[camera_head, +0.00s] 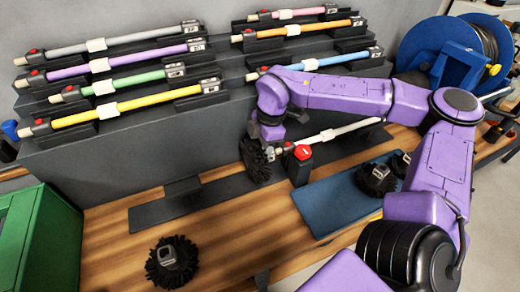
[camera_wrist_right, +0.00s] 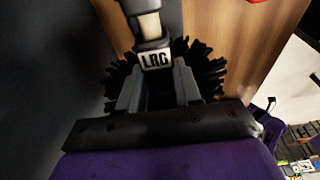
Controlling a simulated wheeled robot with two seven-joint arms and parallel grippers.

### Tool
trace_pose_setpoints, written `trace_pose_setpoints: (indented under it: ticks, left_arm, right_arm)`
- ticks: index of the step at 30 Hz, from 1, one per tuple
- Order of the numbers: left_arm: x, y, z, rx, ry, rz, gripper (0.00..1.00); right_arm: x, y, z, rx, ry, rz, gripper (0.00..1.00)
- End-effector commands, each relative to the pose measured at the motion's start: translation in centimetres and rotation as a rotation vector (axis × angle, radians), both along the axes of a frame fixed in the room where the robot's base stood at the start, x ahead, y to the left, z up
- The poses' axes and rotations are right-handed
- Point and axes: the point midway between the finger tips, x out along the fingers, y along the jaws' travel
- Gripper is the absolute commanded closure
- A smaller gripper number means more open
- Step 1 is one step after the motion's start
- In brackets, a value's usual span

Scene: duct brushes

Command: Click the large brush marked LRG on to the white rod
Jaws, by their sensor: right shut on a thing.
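My right gripper (camera_wrist_right: 157,92) is shut on the brush's neck. In the head view the brush hangs beneath my right wrist, beside the dark stepped rack. The white rod (camera_head: 348,130) lies low in front of the rack, its left end close to the brush. A pale rod-like piece (camera_wrist_right: 150,25) meets the LRG block in the wrist view; I cannot tell whether it is clicked on. My left gripper is not in view.
A dark post with a red top (camera_head: 303,152) stands beside the brush. Other brushes lie on the wooden bench (camera_head: 172,262) and blue mat (camera_head: 377,179). Coloured rods rest on the rack (camera_head: 130,155). A green box (camera_head: 40,240) is left; a blue reel (camera_head: 450,50) is right.

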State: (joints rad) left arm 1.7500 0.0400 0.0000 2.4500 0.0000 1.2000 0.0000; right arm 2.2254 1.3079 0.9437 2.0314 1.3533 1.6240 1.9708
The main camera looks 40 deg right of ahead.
Motion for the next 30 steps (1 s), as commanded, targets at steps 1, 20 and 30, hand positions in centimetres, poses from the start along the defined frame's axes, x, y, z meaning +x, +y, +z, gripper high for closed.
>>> trace_pose_setpoints:
  ticks: [1, 20, 30]
  left_arm:
    - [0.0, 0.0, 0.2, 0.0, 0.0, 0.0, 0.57]
    - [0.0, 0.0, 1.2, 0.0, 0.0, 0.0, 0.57]
    - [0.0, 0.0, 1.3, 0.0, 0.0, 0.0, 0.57]
  right_arm:
    - [0.0, -0.1, 0.1, 0.001, -0.001, -0.001, 1.0]
    - [-0.4, -1.7, 0.1, 0.001, 0.0, -0.002, 1.0]
    - [-0.5, -2.0, 0.0, 0.0, 0.0, 0.0, 0.53]
